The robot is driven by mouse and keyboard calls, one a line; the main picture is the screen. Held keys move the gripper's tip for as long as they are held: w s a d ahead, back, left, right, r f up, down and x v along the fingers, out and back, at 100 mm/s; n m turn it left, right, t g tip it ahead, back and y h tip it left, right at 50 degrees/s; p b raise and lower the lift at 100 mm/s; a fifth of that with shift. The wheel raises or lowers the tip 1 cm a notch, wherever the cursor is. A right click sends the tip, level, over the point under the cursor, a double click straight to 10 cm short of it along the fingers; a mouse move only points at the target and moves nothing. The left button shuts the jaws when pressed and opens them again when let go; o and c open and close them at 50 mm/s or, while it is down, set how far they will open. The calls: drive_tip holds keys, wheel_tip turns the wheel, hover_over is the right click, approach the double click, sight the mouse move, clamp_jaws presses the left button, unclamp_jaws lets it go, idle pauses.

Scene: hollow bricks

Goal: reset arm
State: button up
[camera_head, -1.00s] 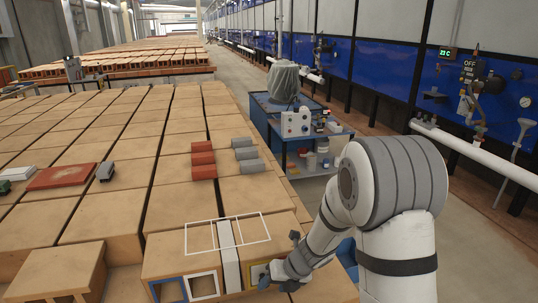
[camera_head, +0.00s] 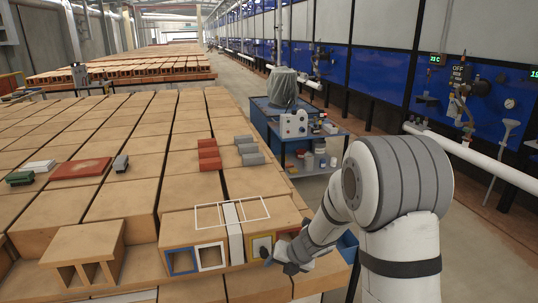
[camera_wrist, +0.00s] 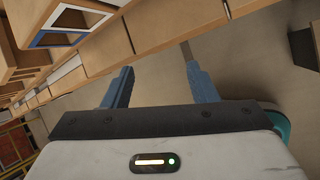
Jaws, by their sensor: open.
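My gripper (camera_head: 277,257) is at the near right edge of the brick table (camera_head: 245,185), in front of the yellow-framed opening (camera_head: 261,246) in the head view. In the wrist view my gripper (camera_wrist: 160,85) shows two blue fingers spread wide with nothing between them. My arm comes in from the right. The wrist view shows the table side running diagonally, with a blue frame and a white frame at upper left.
Red bricks (camera_head: 209,154) and grey bricks (camera_head: 249,151) lie on the table top. A red slab (camera_head: 81,168), a green block (camera_head: 20,178) and a hollow brick (camera_head: 85,247) are at left. A blue cart (camera_head: 300,145) stands beyond the table. The aisle at right is clear.

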drive_tip(key=s+d+r+m+t+h, duration=0.2)
drive_tip(key=d+r+m+h, duration=0.1)
drive_tip(key=d+r+m, duration=0.5)
drive_tip(key=s+d+r+m+t+h, duration=0.2)
drive_tip(key=d+r+m+h, duration=0.3)
drive_tip(key=m, duration=0.5)
drive_tip(key=s+r+m+g+y, duration=0.1)
drive_tip(key=s+m+g, duration=0.2)
drive_tip(key=s+m, duration=0.5)
drive_tip(key=s+a+r+m+g+y, duration=0.1)
drive_tip(key=s+r+m+g+y, duration=0.1)
drive_tip(key=s+m, duration=0.6)
drive_tip(key=shift+s+m+g, duration=0.4)
drive_tip(key=shift+s+g, duration=0.1)
drive_tip(key=shift+s, duration=2.05)
drive_tip(key=shift+s+d, duration=0.1)
drive_tip(key=shift+s, duration=0.05)
drive_tip(key=shift+s, duration=0.25)
